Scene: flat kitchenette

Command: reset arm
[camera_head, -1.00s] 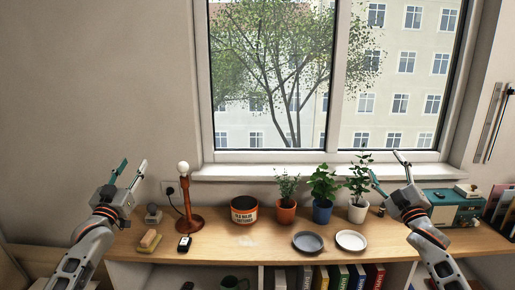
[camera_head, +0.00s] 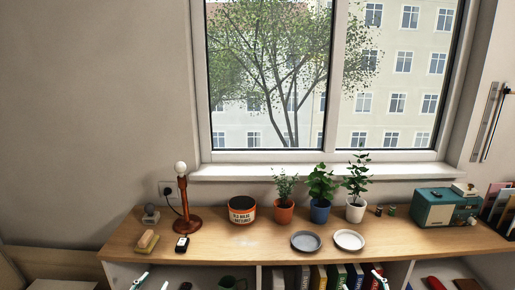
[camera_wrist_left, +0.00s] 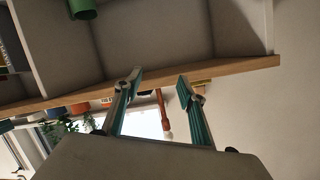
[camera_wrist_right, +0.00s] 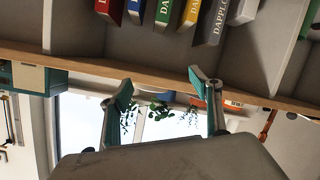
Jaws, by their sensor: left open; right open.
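My left gripper (camera_head: 151,284) shows only its fingertips at the bottom edge of the head view, in front of the shelf below the wooden top. In the left wrist view (camera_wrist_left: 159,88) its two teal-and-grey fingers are spread, with nothing between them. My right gripper (camera_head: 364,283) also shows only its fingertips at the bottom edge, in front of the books. In the right wrist view (camera_wrist_right: 160,84) its fingers are spread wide and empty. The rest of both arms is out of the head view.
The wooden sideboard top (camera_head: 270,256) carries a lamp (camera_head: 184,200), a round tin (camera_head: 242,210), potted plants (camera_head: 320,190), a grey plate (camera_head: 306,241), a white plate (camera_head: 348,240) and a teal radio (camera_head: 440,208). Books (camera_head: 319,277) stand in the shelf below. The wall at left is bare.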

